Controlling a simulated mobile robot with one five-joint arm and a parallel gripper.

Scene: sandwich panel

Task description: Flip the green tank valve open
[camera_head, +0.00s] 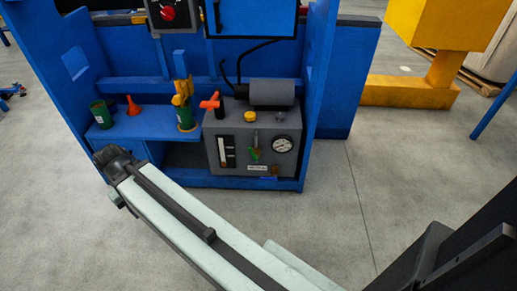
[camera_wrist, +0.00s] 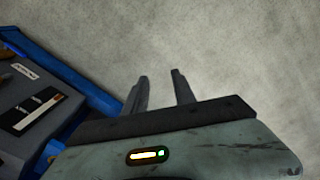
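The green tank valve (camera_head: 254,153) is a small green lever on the front face of the grey tank (camera_head: 236,131), left of the round gauge. It is small in the head view, and I cannot tell its exact turn. In the wrist view, part of the tank (camera_wrist: 12,92) shows at the left, but the green valve does not. My gripper (camera_wrist: 160,80) is open and empty, its two dark fingers apart over bare floor, with the tank off to the left. In the head view my arm reaches in front of the blue station; I cannot make out the fingers there.
An orange-red handle (camera_head: 210,102) and a yellow cap (camera_head: 250,116) are on the tank's top. A round gauge (camera_head: 283,145) is on its front. Green cups (camera_head: 101,114) and an orange funnel (camera_head: 133,106) stand on the blue shelf (camera_head: 150,126). Floor in front is clear.

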